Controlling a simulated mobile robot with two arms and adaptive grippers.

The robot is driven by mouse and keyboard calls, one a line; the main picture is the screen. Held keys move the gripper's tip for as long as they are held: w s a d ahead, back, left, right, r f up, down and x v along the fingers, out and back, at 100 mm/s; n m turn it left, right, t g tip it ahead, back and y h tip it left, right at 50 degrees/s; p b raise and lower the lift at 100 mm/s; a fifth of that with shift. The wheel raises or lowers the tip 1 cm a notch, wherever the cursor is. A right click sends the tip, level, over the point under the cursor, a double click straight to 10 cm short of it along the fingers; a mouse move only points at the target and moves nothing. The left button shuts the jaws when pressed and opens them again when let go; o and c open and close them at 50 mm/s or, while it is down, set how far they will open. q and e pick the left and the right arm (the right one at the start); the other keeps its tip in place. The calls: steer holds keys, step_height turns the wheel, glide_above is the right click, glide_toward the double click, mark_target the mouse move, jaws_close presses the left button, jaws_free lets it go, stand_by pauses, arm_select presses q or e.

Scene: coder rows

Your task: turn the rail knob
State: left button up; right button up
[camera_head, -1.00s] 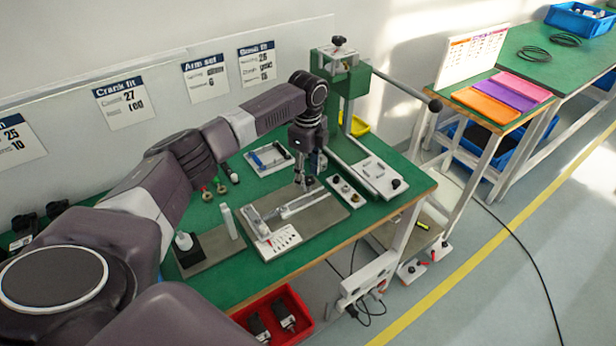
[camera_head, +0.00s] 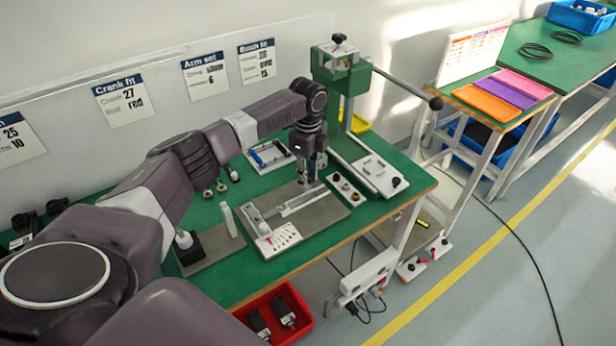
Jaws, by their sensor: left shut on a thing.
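A grey plate (camera_head: 325,213) on the green bench carries a metal rail (camera_head: 302,201). A white marked card (camera_head: 278,240) lies at the plate's front left. My left gripper (camera_head: 306,184) points straight down at the far right end of the rail. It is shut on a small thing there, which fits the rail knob. The fingers hide the knob, so its angle cannot be told. My right gripper is not in view.
A green press (camera_head: 341,69) with a long lever stands behind the plate on the right. A white panel with knobs (camera_head: 380,176) and a small strip with knobs (camera_head: 345,188) lie right of the gripper. A dark block fixture (camera_head: 207,247) stands to the left.

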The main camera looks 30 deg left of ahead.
arm_select(q)
steer(key=shift+r+n+p, duration=0.25)
steer(key=shift+n+p, duration=0.45)
steer(key=shift+p, duration=0.3)
steer(key=n+p, duration=0.2)
steer(key=shift+n+p, duration=0.3)
steer(key=shift+p, duration=0.05)
steer(key=n+p, duration=0.2)
steer(key=shift+n, duration=0.3)
steer(key=n+p, duration=0.2)
steer(key=n, duration=0.1)
steer(key=shift+d+n+p, duration=0.1)
steer(key=shift+n+p, duration=0.2)
steer(key=shift+p, duration=0.1)
steer(key=n+p, duration=0.2)
steer(key=n, duration=0.1)
steer(key=shift+n, duration=0.4)
steer(key=n+p, duration=0.1)
steer(key=n, duration=0.2)
steer(key=shift+n+p, duration=0.3)
steer(key=n+p, duration=0.1)
steer(key=n, duration=0.2)
steer(key=shift+w+f+n+p, duration=0.1)
steer(key=shift+n+p, duration=0.3)
steer(key=shift+n, duration=1.3)
